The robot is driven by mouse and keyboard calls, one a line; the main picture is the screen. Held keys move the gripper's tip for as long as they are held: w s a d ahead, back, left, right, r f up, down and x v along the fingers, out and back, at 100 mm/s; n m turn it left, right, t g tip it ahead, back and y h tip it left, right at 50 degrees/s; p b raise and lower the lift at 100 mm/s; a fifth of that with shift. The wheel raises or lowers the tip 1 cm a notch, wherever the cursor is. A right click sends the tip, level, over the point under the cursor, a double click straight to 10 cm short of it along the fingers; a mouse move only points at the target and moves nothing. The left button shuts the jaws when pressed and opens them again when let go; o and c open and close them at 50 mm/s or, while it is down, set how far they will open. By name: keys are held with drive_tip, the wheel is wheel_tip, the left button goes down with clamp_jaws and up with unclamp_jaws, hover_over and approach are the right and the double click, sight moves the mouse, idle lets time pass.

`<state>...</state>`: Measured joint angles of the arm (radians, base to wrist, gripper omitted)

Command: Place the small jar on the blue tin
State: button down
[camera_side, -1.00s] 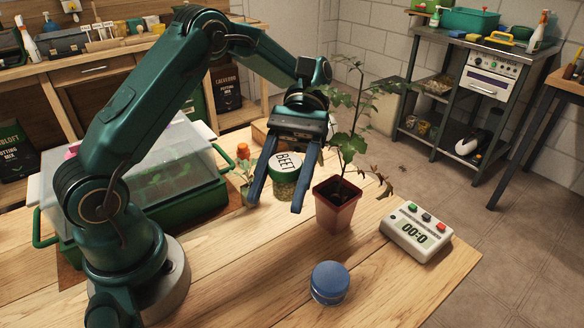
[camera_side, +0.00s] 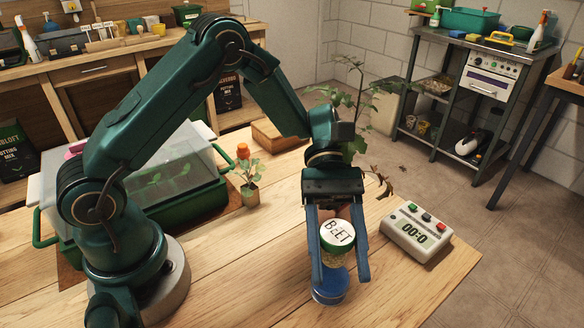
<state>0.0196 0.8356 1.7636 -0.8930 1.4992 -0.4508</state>
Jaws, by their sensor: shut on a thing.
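My gripper (camera_side: 340,278) is shut on the small jar (camera_side: 337,240), with one finger on each side. The jar has a green rim and a white lid reading "BEET", and is held upright or nearly so. The blue tin (camera_side: 328,291) stands on the wooden table directly below the jar. The fingers reach down beside the tin's top. The jar's base overlaps the tin's top in view, and I cannot tell whether they touch.
A white timer (camera_side: 416,232) stands to the right of the gripper. A potted plant (camera_side: 358,95) is behind the gripper, its pot hidden. A small seedling pot (camera_side: 250,194) and a covered green tray (camera_side: 190,205) are to the left. The front table (camera_side: 235,285) is clear.

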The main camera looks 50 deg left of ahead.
sight(335, 269)
drive_tip(key=shift+d+f, duration=0.1)
drive_tip(key=shift+f, duration=1.95)
drive_tip(key=shift+f, duration=0.15)
drive_tip(key=shift+c, duration=1.1)
unclamp_jaws()
